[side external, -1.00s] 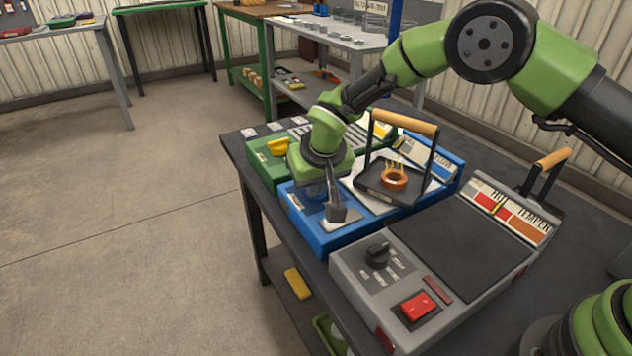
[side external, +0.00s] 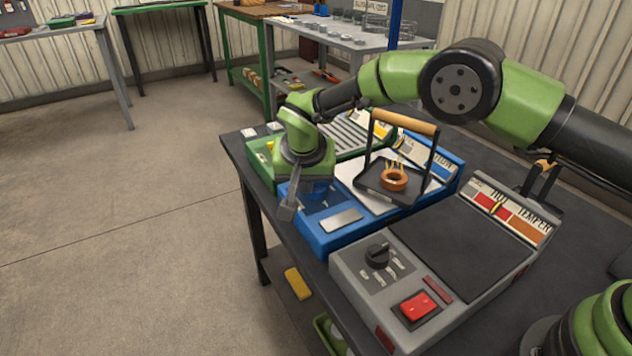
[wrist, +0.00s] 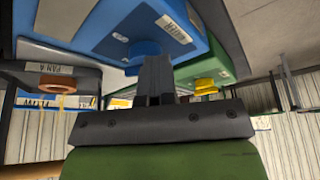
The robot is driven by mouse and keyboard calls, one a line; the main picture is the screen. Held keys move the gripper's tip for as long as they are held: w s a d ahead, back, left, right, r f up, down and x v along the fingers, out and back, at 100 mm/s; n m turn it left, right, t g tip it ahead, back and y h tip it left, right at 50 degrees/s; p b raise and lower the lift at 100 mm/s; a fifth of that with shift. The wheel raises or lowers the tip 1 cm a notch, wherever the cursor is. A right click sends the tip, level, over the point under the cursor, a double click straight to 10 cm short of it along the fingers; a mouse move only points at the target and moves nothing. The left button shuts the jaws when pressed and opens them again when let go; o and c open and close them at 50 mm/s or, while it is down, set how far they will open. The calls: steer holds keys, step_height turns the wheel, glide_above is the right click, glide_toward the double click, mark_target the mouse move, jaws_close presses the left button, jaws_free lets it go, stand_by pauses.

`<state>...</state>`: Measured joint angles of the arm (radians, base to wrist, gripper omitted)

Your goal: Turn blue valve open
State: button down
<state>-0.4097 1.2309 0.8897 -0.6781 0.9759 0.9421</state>
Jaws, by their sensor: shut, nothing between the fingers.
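The blue valve (side external: 319,188) sits on the front part of the blue unit (side external: 335,240), mostly hidden behind my gripper's body in the side view. In the wrist view the blue valve (wrist: 146,46) shows as a blue knob beside the fingers, near a white label. Its handle angle cannot be read. My gripper (side external: 287,211) is shut and empty, its fingers pointing down at the left front edge of the blue unit. In the wrist view the gripper's fingers (wrist: 157,70) overlap the knob's edge; contact cannot be told.
A green unit with a yellow knob (wrist: 204,87) stands behind the blue one. A black pan (side external: 370,178) with a wooden handle and an orange ring (side external: 395,179) rests on the blue unit. A grey unit (side external: 350,275) with a red switch (side external: 418,306) stands in front.

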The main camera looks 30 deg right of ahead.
steer(key=shift+w+a, duration=0.1)
steer(key=shift+w, duration=0.75)
steer(key=shift+w+d, duration=0.2)
steer(key=shift+w, duration=0.3)
stand_by(0.5)
steer(key=shift+r, duration=0.1)
steer(key=v, duration=0.9)
steer(key=shift+r, duration=0.4)
steer(key=s+d+r+n+y, duration=0.1)
steer(key=s+d+r, duration=0.3)
steer(key=s+r, duration=0.3)
steer(key=s+d+r+y, duration=0.1)
steer(key=s+d+r, duration=0.35)
steer(key=r, duration=0.35)
steer(key=s+d+n+t+y, duration=0.1)
steer(key=s+d+t+y, duration=0.1)
steer(key=s, duration=1.7)
steer(key=shift+s+d+f+t, duration=0.25)
steer(key=shift+d+t, duration=0.45)
steer(key=shift+d, duration=0.55)
